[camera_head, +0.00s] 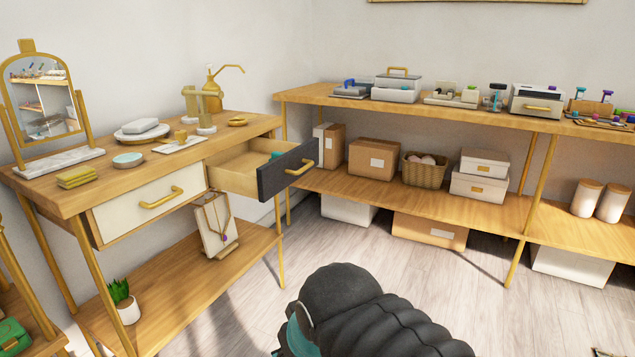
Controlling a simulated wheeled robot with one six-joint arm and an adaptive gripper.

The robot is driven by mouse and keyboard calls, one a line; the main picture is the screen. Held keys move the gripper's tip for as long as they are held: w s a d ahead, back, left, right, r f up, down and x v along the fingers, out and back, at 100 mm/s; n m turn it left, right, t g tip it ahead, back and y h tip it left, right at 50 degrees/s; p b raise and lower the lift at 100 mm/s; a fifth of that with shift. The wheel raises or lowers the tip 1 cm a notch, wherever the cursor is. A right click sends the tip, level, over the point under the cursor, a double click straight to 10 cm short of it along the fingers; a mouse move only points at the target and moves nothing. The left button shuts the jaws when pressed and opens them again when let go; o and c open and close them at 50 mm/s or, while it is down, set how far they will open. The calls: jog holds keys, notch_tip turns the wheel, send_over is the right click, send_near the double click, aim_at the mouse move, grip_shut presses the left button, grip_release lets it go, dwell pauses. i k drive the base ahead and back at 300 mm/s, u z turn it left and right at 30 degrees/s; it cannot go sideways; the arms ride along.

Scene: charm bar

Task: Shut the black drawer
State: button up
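The black drawer (281,173) is pulled out from the wooden table at the left. Its dark front panel has a gold bar handle (300,167). The open box is light wood inside, with a small teal item (277,155) near its front. A white drawer (150,206) with a gold handle beside it is shut. A dark ribbed part of my own arm shows at the bottom centre, well in front of the drawer and apart from it. My gripper's fingers are not seen.
The table (75,196) holds a mirror (40,98), dishes and a gold pump bottle. A necklace stand (216,226) is on the shelf below the open drawer. A long wooden bench (440,108) with boxes runs along the back. The floor (400,262) between is clear.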

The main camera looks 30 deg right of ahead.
aim_at(245, 169)
jog(key=z, duration=0.75)
jog(key=i, duration=1.65)
jog(key=z, duration=0.8)
jog(key=k, duration=0.85)
jog(key=u, duration=0.9)
